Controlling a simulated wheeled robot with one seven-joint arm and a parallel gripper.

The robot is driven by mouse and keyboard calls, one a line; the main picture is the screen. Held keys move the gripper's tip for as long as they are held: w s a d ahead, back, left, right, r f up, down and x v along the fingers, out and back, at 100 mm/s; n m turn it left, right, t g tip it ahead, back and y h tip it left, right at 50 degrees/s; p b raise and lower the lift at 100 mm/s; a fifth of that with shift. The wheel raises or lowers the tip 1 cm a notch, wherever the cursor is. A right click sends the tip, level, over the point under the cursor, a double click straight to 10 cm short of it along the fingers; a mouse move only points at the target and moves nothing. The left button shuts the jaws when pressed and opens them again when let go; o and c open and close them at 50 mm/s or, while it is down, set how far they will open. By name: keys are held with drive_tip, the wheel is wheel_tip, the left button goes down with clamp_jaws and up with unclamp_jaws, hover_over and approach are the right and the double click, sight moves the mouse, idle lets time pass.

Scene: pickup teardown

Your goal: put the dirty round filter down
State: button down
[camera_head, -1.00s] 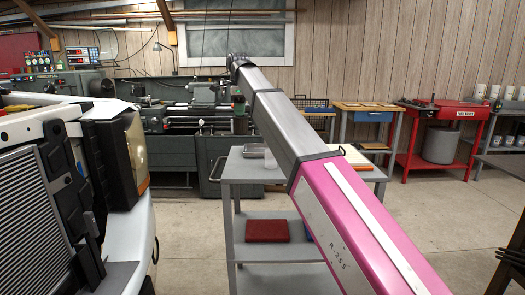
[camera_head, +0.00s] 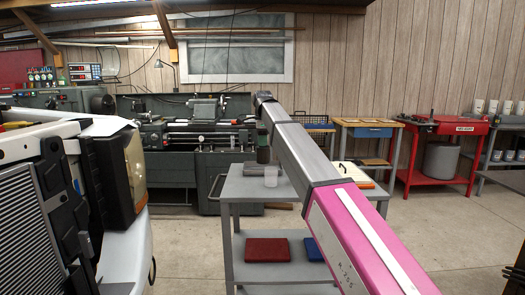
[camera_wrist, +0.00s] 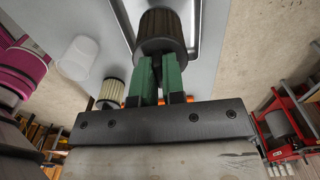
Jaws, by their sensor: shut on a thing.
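The dirty round filter (camera_wrist: 160,32) is a dark, pleated cylinder. My gripper (camera_wrist: 160,75), with green fingers, is shut on it in the wrist view. The filter overlaps a grey metal tray (camera_wrist: 203,12) in that view; whether it touches the tray is unclear. In the head view, my gripper (camera_head: 263,142) is low over the back left of the grey cart (camera_head: 232,186), beside the tray (camera_head: 253,169). The filter is hard to make out there.
A translucent cup (camera_wrist: 78,57) and a pale pleated filter (camera_wrist: 112,93) stand on the cart near my gripper. The cup also shows in the head view (camera_head: 271,176). A red box (camera_head: 268,250) lies on the lower shelf. The vehicle front (camera_head: 110,180) is at left.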

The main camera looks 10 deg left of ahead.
sight(262, 149)
drive_tip(key=shift+f, duration=1.8)
drive_tip(key=c, duration=1.2)
unclamp_jaws()
drive_tip(key=shift+f, duration=0.1)
wheel_tip(262, 149, up, 12)
drive_tip(key=shift+r, duration=0.1)
